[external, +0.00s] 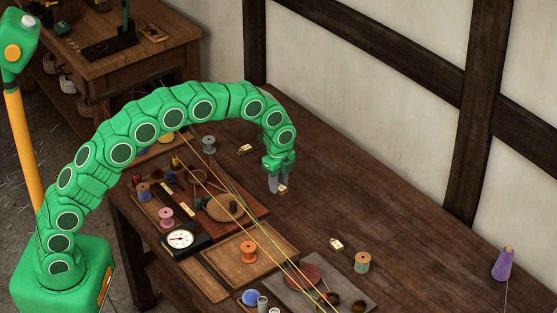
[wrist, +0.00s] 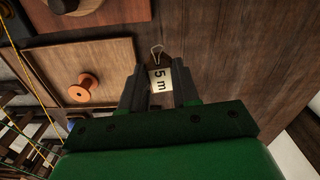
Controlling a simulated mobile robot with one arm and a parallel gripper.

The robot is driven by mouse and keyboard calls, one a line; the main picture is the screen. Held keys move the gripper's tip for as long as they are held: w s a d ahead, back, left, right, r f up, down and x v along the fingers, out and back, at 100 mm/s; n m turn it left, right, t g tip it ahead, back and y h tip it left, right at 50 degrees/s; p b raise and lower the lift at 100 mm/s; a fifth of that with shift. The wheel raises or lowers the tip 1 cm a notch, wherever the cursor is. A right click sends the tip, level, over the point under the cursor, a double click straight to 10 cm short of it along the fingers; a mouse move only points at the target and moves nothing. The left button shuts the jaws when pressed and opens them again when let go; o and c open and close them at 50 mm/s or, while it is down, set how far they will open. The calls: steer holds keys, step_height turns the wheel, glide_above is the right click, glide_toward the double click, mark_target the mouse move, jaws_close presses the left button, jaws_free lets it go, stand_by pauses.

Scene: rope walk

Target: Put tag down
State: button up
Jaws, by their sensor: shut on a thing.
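My gripper (external: 277,184) is shut on a small pale tag (external: 283,189) above the dark wooden table (external: 330,190). In the wrist view the tag (wrist: 160,79) sits between the two grey fingers of my gripper (wrist: 159,85). It reads "5 m" and has a wire loop at its end. Whether the tag touches the table I cannot tell. Two similar tags lie on the table: one behind my gripper (external: 246,149) and one toward the front right (external: 336,244).
A teal-and-wood spool (external: 362,262) and a purple cone (external: 503,263) stand at right. A dial gauge (external: 181,239) is at left. Yellow cords (external: 240,218) cross the work area. The table right of my gripper is clear.

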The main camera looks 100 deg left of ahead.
steer(key=shift+s+d+r, duration=0.45)
steer(key=shift+s, duration=0.3)
steer(key=s+a+m, duration=0.1)
steer(key=s+a, duration=1.5)
steer(key=s, duration=0.1)
steer(key=shift+w+a+f, duration=1.45)
steer(key=shift+a+f, duration=0.1)
steer(key=shift+a, duration=0.3)
steer(key=shift+w+a+f, duration=1.5)
steer(key=shift+a+f, duration=0.05)
steer(key=shift+a, duration=0.25)
steer(key=shift+w+a+f, duration=1.45)
steer(key=shift+a+f, duration=0.1)
steer(key=shift+a, duration=0.3)
steer(key=shift+w+a+f, duration=0.1)
steer(key=shift+a+f, duration=0.05)
steer(key=shift+f, duration=1.65)
steer(key=o, duration=1)
